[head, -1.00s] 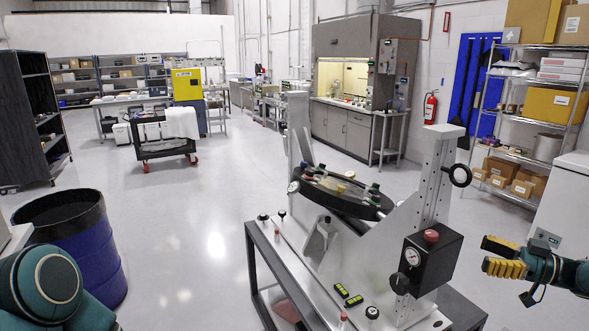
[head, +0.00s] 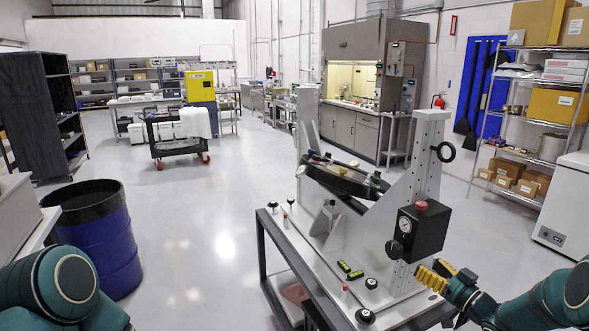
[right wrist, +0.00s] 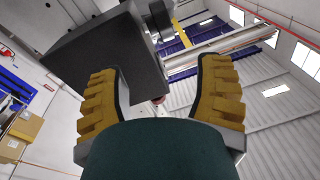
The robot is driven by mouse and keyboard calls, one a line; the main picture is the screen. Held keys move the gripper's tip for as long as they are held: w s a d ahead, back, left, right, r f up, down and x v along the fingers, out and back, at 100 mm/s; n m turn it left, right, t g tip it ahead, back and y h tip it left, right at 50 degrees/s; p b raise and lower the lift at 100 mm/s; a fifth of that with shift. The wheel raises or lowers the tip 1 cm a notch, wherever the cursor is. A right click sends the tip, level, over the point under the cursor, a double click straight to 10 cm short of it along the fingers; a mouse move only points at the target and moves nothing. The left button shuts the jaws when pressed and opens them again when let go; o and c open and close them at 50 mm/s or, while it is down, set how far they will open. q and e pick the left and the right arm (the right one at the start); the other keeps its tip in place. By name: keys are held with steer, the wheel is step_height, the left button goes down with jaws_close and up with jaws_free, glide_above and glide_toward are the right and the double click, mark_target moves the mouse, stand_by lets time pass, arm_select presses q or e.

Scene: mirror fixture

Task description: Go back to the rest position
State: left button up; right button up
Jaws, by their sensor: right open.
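The mirror fixture (head: 335,226) stands on a dark-framed cart in front of me. Its round dark mirror holder (head: 340,181) sits tilted between two grey uprights. A black box (head: 419,229) with a gauge and a red knob is mounted on the right upright. My right gripper (head: 440,277) is at the lower right, just below that box in the head view.
A blue drum (head: 100,240) stands at the left, close to my left arm. A white cabinet (head: 565,205) and a shelf rack (head: 535,125) are at the right. A cart with white containers (head: 180,135) is farther back. The floor between drum and fixture is clear.

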steer(key=s+a+f+m+g+h+b, duration=0.2)
steer(key=s+a+f+m+g+h, duration=0.15)
steer(key=a+f, duration=0.6)
steer(key=s+a+f+m+g+h+b, duration=0.1)
steer(key=s+a+f+m+g+h, duration=0.15)
steer(key=s+a+f, duration=0.7)
steer(key=s+a+f+g+b, duration=0.1)
steer(key=s+a+f+g, duration=0.3)
steer(key=s+f, duration=0.2)
steer(key=s+a+f+n+g+y+b, duration=0.1)
steer(key=s+a+f+g, duration=0.3)
steer(key=s+f, duration=0.3)
steer(key=s+g, duration=0.1)
steer(key=s, duration=0.2)
steer(key=shift+s+a, duration=0.15)
steer(key=shift+s, duration=0.05)
